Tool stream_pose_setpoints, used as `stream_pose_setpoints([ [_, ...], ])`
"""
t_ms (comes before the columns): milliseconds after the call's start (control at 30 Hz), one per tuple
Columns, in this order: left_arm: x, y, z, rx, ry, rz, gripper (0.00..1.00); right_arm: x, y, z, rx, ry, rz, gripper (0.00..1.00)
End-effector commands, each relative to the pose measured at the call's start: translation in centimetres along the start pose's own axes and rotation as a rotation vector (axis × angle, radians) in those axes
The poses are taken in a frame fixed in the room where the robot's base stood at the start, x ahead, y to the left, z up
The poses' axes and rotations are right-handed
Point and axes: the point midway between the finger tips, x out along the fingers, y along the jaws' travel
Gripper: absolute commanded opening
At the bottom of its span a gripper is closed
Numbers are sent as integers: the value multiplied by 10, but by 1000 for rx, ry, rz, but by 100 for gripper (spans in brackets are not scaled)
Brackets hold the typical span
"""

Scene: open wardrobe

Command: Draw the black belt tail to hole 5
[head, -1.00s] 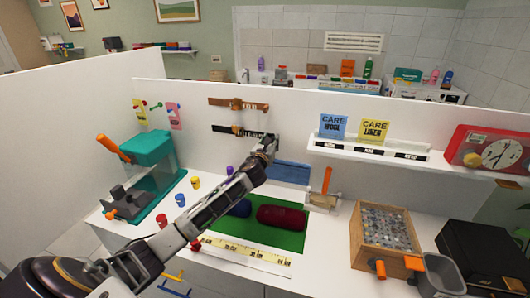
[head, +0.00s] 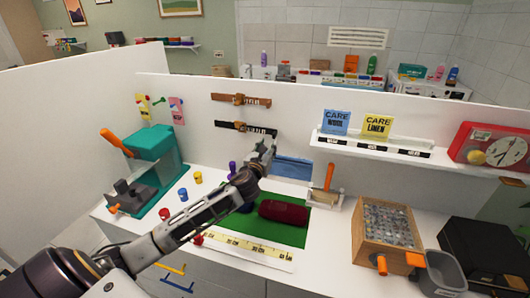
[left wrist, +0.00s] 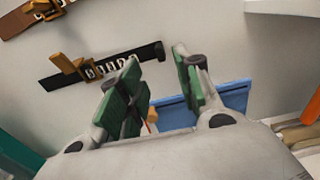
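The black belt (head: 262,131) is mounted on the white upright panel below a brown belt (head: 228,98). It has a brass-coloured buckle and a pale numbered strip. In the left wrist view the black belt (left wrist: 58,78) runs up to the right, and its tail end (left wrist: 154,51) shows beyond the gap between my fingers. My left gripper (head: 264,153) is just below the tail end in the head view. In the left wrist view my left gripper (left wrist: 156,58) has its green-padded fingers apart with nothing between them. The right gripper is not in view.
A shelf (head: 365,145) with care cards juts out to the right. A blue panel (head: 292,168) is low behind the gripper. A green mat (head: 285,230) with a dark red roll, a teal press (head: 150,160) and a wooden box (head: 357,237) stand on the table.

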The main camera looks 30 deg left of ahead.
Motion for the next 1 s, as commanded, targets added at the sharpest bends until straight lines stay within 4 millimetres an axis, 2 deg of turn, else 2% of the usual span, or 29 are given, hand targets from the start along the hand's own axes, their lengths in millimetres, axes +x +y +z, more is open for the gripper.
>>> stream_pose_setpoints([
  [200,-17,0,-1,1,0,0,34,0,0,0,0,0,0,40],
  [400,-26,0,0,1,-1,1,34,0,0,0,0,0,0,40],
  [1000,-27,0,0,0,-1,0,34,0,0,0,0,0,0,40],
])
